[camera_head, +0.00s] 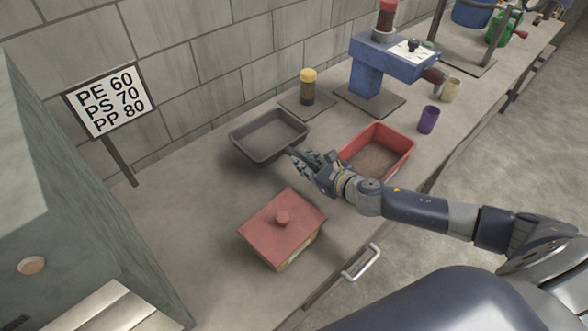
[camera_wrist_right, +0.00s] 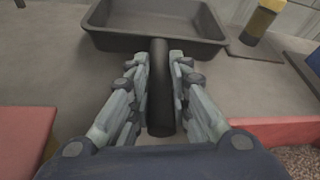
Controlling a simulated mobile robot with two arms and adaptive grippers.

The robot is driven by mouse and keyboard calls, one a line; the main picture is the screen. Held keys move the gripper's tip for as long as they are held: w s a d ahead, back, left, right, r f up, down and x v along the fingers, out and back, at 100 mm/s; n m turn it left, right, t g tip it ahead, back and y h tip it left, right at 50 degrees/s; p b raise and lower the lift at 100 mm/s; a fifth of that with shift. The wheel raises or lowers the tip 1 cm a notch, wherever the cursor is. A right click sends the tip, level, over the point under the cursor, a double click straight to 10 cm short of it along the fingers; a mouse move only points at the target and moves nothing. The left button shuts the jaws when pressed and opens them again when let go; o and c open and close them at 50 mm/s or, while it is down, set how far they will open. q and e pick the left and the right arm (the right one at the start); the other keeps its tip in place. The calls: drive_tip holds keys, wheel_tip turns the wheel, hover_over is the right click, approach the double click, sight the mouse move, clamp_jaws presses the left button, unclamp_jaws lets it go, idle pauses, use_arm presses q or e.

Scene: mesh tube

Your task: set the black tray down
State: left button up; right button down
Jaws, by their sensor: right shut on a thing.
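The black tray (camera_head: 268,137) is dark, shallow and empty, near the wall at the back of the worktop in the head view. It also shows at the top of the right wrist view (camera_wrist_right: 155,40), with its handle (camera_wrist_right: 160,85) pointing toward me. My right gripper (camera_head: 304,158) is shut on this handle, with fingers on both sides of it in the wrist view (camera_wrist_right: 162,75). The tray looks level. I cannot tell whether its underside touches the worktop. My left gripper is not in view.
A red-lidded box (camera_head: 283,231) stands in front of the tray, and an open red bin (camera_head: 378,150) is to its right. A yellow-capped jar (camera_head: 308,86) stands on a dark plate behind. A blue press (camera_head: 385,70) and purple cup (camera_head: 428,120) are further right. The worktop (camera_head: 190,190) is clear left of the tray.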

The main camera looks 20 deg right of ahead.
drive_tip(key=shift+f, duration=0.75)
drive_tip(key=shift+w+a+f, duration=0.1)
drive_tip(key=shift+f, duration=0.2)
wheel_tip(320, 180, down, 4)
drive_tip(key=shift+r+b, duration=0.1)
drive_tip(key=shift+b, duration=0.45)
drive_tip(key=c, duration=1.5)
unclamp_jaws()
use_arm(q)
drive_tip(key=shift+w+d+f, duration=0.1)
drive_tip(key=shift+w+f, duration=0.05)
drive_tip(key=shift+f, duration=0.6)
use_arm(e)
drive_tip(key=shift+o, duration=0.2)
